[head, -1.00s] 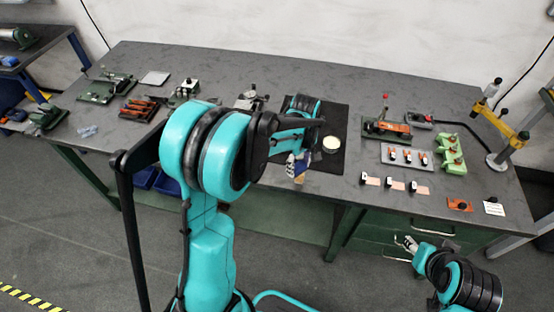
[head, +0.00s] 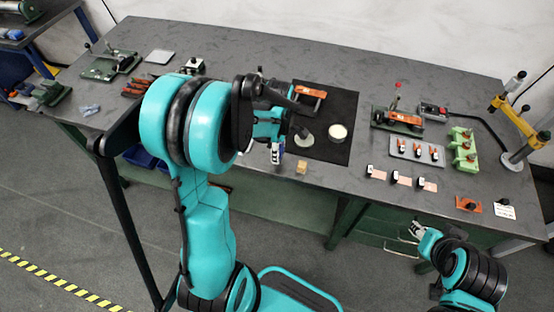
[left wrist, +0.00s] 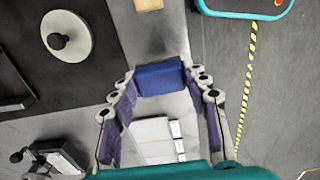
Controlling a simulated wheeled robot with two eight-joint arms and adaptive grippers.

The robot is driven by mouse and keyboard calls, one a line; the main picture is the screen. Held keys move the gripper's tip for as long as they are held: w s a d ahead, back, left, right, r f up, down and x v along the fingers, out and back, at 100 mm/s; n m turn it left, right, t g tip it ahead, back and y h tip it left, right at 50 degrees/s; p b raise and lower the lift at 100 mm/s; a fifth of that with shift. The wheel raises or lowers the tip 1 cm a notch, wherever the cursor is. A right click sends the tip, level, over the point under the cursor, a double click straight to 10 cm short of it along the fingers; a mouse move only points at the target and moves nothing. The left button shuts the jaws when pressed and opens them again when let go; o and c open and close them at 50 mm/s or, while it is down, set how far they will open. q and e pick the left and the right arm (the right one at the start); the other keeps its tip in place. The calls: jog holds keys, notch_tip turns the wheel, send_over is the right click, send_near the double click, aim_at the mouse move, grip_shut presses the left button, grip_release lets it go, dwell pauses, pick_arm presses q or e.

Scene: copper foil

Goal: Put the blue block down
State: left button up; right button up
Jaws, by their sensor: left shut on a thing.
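The blue block (left wrist: 160,78) is held between the fingertips of my left gripper (left wrist: 161,84) in the left wrist view. In the head view, my left gripper (head: 277,153) is above the front part of the workbench (head: 235,182), left of a small tan block (head: 302,167). The blue block shows there only as a small dark blue patch. I cannot tell how high it is above the bench. My right gripper (head: 417,231) is low at the right, in front of the bench drawers, too small to read its fingers.
A black mat (head: 340,105) carries a pale disc with a dark knob (head: 304,138) and a round cream dish (head: 338,132). A grey tray (head: 415,149) and pale cards (head: 402,181) lie to the right. The bench's front edge is close to the left gripper.

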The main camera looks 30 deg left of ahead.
pick_arm(q)
jog(key=shift+s+a+f, duration=0.15)
jog(key=shift+s, duration=0.05)
jog(key=shift+f, duration=0.3)
notch_tip(320, 180, down, 4)
jog(key=shift+r+b, duration=0.25)
jog(key=shift+b, duration=0.6)
jog(key=shift+r, duration=0.1)
jog(key=o, duration=1.2)
jog(key=shift+f, duration=0.2)
